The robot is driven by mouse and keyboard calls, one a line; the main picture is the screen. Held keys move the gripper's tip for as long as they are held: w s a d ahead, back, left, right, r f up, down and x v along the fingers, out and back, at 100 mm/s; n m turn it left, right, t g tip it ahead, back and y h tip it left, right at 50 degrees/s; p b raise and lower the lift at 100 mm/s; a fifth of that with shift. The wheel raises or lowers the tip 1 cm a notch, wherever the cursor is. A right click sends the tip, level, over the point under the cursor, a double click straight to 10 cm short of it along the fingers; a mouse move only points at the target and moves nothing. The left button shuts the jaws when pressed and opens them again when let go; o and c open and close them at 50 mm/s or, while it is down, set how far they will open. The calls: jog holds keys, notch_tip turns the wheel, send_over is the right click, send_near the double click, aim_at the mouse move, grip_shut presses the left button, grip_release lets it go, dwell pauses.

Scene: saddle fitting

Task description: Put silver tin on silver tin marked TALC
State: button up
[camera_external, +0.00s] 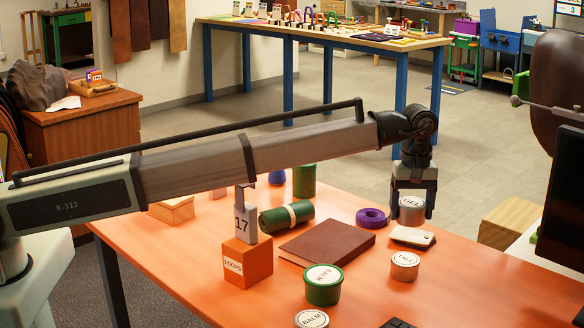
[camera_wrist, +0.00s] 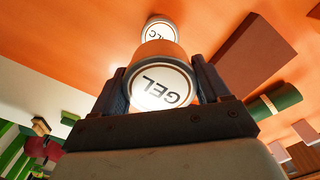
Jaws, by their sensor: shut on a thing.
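My gripper (camera_external: 412,213) points down near the right edge of the table, shut on a silver tin with a white lid marked GEL (camera_external: 411,204). In the wrist view the GEL tin (camera_wrist: 163,88) sits between the two fingers (camera_wrist: 160,90), lid towards the camera. I cannot tell how far it is above the table. The silver tin marked TALC (camera_external: 404,266) stands upright on the table, nearer the external camera than the gripper. Its lid is uncovered. In the wrist view the TALC tin (camera_wrist: 161,31) shows just beyond the GEL tin, partly hidden by it.
A white tag-like block (camera_external: 412,237) lies between the two tins. A purple ring (camera_external: 372,218) and a brown book (camera_external: 327,242) are to the left. A green tin (camera_external: 323,285), a BALM tin (camera_external: 311,319) and an orange LOOPS box (camera_external: 247,263) stand nearer the camera.

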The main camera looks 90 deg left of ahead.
aim_at(406, 259)
notch_tip(406, 259, down, 10)
jog(key=shift+r, duration=0.1)
dwell(0.4)
jog(key=o, duration=1.1)
jog(key=shift+f, duration=0.2)
jog(key=shift+o, duration=0.2)
jog(key=shift+r, duration=0.15)
notch_tip(406, 259, up, 12)
jog(key=shift+r, duration=0.1)
